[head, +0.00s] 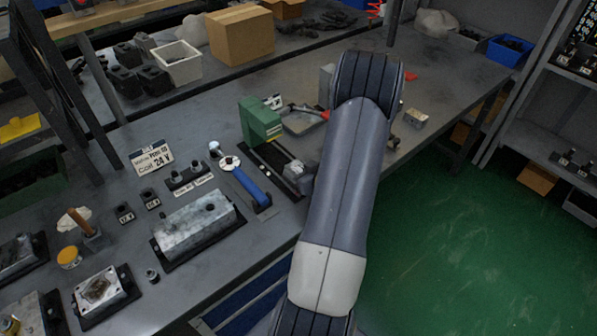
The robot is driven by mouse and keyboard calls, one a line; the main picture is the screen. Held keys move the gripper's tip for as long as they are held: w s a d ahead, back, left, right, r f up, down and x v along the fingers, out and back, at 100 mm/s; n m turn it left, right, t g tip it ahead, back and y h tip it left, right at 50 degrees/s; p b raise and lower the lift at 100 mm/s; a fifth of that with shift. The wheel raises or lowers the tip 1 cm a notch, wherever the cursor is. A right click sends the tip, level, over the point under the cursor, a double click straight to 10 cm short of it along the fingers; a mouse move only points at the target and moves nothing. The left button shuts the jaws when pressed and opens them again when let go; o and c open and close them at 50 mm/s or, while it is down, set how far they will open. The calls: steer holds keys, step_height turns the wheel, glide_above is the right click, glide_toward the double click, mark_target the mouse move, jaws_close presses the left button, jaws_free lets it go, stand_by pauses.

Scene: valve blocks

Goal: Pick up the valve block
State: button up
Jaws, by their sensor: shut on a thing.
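A long grey metal block (197,224), which looks like a valve block, lies on a black mat at the middle left of the bench. A squarer metal block (100,288) sits on a black plate at the lower left, and more metal blocks are cut off at the left edge. I cannot tell which block the task means. My arm reaches up over the right part of the bench. My gripper is hidden behind my own arm, so neither its fingers nor anything in them shows.
A green clamp (260,120) on a black rail stands left of my arm. A blue-handled tool (250,186), a white sign (151,158) and small black fittings lie nearby. A cardboard box (240,36) and white bin (178,62) stand behind. Green floor (470,250) is open at right.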

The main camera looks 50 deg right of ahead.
mark_target(299, 169)
step_height(299, 169, up, 10)
steer(key=shift+f+p, duration=0.2)
steer(key=shift+p, duration=0.15)
